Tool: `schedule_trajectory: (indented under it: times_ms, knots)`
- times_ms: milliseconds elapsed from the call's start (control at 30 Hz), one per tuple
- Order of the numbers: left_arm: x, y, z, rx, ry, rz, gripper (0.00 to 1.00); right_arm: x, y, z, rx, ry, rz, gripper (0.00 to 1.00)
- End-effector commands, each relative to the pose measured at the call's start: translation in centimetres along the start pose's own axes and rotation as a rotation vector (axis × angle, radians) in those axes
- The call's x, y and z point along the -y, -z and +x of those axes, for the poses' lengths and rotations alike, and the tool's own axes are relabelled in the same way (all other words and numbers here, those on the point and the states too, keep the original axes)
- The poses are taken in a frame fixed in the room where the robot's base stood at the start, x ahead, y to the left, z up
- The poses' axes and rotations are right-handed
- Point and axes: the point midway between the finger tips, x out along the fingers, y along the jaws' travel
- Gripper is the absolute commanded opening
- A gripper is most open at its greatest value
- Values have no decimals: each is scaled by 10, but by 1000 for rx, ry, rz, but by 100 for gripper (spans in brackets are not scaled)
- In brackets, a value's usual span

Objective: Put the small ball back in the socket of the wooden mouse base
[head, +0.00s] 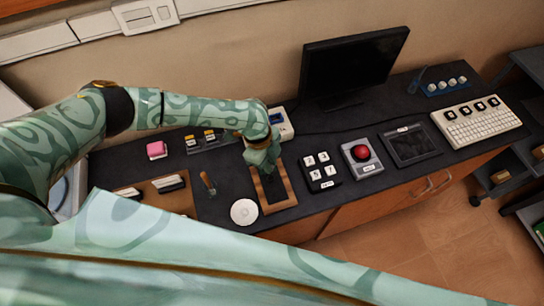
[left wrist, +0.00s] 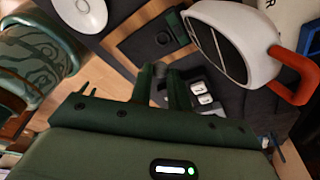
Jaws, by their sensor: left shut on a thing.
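The wooden mouse base (head: 289,187) lies on the dark counter, with tan wood edges around a dark middle. In the left wrist view the base (left wrist: 125,47) shows a small round dark spot that looks like the socket. My left gripper (head: 262,168) is above the far end of the base in the head view. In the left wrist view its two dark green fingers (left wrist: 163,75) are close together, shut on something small. The ball is mostly hidden by the fingers, so I cannot make it out clearly. My right gripper is not in view.
A white disc (head: 244,212) lies left of the base and a black block with white keys (head: 319,171) right of it. Beyond are a red trackball (head: 360,153), a keyboard (head: 478,124) and a monitor (head: 350,68). A screwdriver-like tool (head: 208,183) lies to the left.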

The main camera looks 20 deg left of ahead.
Motion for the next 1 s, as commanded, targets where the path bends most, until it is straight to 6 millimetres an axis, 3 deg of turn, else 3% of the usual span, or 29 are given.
schedule_trajectory:
  times_ms: [533,1000]
  knots:
    - [0,-12,51,-2,-1,-2,0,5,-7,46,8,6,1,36]
    - [0,-13,55,-2,1,-2,0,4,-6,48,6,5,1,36]
